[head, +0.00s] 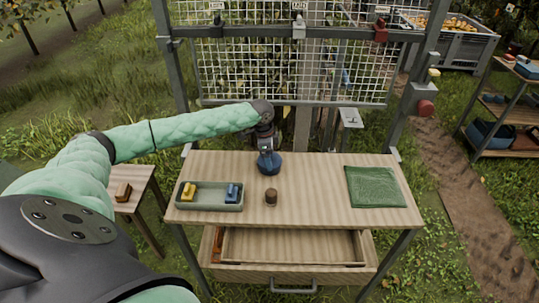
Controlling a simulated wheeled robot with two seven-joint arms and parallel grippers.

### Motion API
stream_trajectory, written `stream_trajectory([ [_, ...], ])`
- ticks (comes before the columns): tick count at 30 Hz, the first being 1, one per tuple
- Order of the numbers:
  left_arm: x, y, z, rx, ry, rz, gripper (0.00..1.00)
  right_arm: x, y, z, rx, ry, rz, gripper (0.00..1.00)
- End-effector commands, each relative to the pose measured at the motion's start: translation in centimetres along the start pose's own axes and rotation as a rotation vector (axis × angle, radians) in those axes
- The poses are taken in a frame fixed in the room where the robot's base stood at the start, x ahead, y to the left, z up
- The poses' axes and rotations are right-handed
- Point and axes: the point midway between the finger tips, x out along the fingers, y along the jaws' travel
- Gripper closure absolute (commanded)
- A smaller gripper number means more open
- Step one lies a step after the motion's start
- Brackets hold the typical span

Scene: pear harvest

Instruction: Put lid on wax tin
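My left arm reaches in from the left over the wooden table, and its gripper (266,147) points down at the back middle. A dark blue rounded object (269,164) is directly below the gripper; I cannot tell whether it is the tin or lid, or whether the fingers hold it. The fingers are too small and dark to read. A small brown round object with a dark top (271,198) stands upright in front of it, apart from it; it may be part of the wax tin set. My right gripper is not in view.
A grey-green tray (210,207) at the table's left holds a yellow item (189,191) and a blue item (232,192). A folded green cloth (375,187) lies at the right. The drawer (291,245) below is open. The table between the brown object and cloth is clear.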

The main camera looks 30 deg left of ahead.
Motion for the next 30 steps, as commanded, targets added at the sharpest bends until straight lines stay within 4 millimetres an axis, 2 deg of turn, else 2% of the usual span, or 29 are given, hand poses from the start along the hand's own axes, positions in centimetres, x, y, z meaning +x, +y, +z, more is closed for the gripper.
stream_trajectory([
  [26,1.1,0.0,0.1,0.0,0.001,0.001,0.37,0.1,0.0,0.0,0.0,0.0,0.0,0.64],
  [27,1.1,0.0,0.1,0.0,0.001,0.0,0.1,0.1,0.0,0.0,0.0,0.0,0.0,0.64],
  [28,1.1,0.0,0.1,0.0,0.001,0.0,0.07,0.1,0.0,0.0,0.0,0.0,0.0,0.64],
  [30,1.1,0.0,0.1,0.0,0.0,0.0,0.07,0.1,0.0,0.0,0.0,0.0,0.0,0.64],
])
